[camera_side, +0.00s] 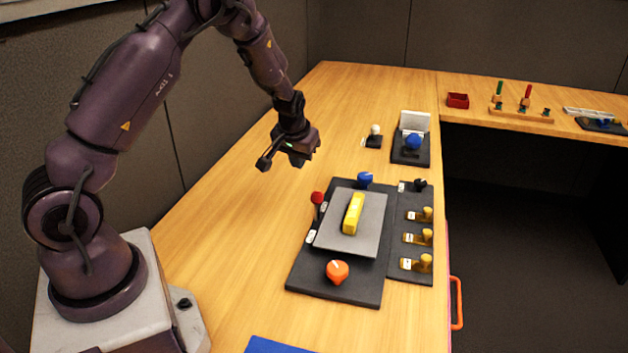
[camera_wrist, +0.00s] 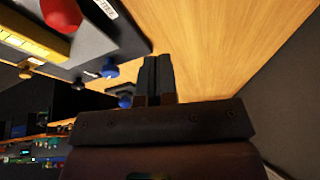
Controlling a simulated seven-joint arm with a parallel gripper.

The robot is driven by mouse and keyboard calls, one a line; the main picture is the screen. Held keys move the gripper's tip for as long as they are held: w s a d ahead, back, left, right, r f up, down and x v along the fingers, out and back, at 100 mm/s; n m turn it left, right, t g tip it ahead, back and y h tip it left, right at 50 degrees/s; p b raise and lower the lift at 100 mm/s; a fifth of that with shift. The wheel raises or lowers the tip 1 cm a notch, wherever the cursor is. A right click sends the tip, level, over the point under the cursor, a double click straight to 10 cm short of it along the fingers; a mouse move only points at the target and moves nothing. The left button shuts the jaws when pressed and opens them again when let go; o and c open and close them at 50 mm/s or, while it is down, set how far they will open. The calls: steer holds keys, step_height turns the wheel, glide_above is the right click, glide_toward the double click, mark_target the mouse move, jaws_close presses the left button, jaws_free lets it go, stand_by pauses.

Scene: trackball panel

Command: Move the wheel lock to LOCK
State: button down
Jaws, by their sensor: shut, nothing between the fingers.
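The dark control panel (camera_side: 330,290) lies flat on the wooden desk, with a raised grey plate bearing a yellow bar (camera_side: 353,213). At its left edge stands a red-knobbed lever (camera_side: 317,198) with small white labels beside it; its red knob (camera_wrist: 62,14) also shows in the wrist view. A blue knob (camera_side: 365,179) is at the back and an orange knob (camera_side: 337,271) at the front. My gripper (camera_side: 299,160) is shut and empty, above the desk behind and left of the panel. Its fingers (camera_wrist: 155,60) show together in the wrist view.
A side strip (camera_side: 416,274) carries several yellow knobs and a black one. A blue ball unit (camera_side: 413,142) and a small white-knobbed block (camera_side: 375,137) stand behind. A red box (camera_side: 457,100) sits far right. Bare desk lies left of the panel; a wall borders it.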

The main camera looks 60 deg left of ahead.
steer(key=w+a+m+g+h, duration=0.2)
steer(key=w+a+m+h, duration=0.2)
steer(key=w+a+m, duration=0.15)
steer(key=s+d+r+m+g+h, duration=0.1)
steer(key=d+r+m+g+h, duration=0.15)
steer(key=r+m, duration=0.4)
glide_toward(317, 208)
steer(key=w+a+f, duration=0.2)
steer(key=a+f, duration=0.2)
steer(key=a, duration=0.1)
steer(key=shift+t, duration=0.25)
steer(key=shift+s+d+f, duration=0.15)
steer(key=shift+s+d, duration=0.2)
steer(key=shift+d, duration=0.35)
steer(key=shift+s+d+f, duration=0.1)
steer(key=shift+s+d, duration=0.25)
steer(key=shift+d, duration=0.35)
steer(key=shift+s+d+f, duration=0.15)
steer(key=shift+s+d, duration=0.2)
steer(key=shift+d, duration=0.35)
steer(key=shift+s+d+r, duration=0.15)
